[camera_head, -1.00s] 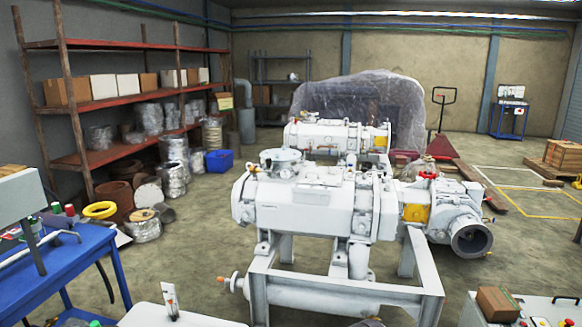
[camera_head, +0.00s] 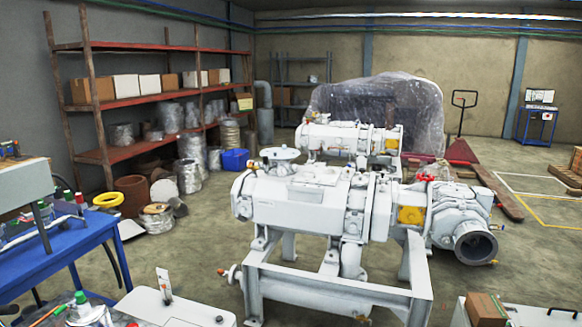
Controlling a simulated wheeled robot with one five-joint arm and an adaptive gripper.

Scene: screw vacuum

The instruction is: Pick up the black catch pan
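I cannot make out a black catch pan in this view. A large white screw vacuum machine (camera_head: 300,205) stands in the middle on a light grey metal frame (camera_head: 330,294). The floor under the frame is partly hidden by its beams, and the view cuts off its lower end. My gripper is not in view.
A blue workbench (camera_head: 60,255) stands at the left, with a can with a green cap (camera_head: 88,312) below it. A red shelf (camera_head: 140,92) lines the left wall. A cardboard box (camera_head: 486,308) sits at bottom right. Open floor (camera_head: 185,245) lies between bench and machine.

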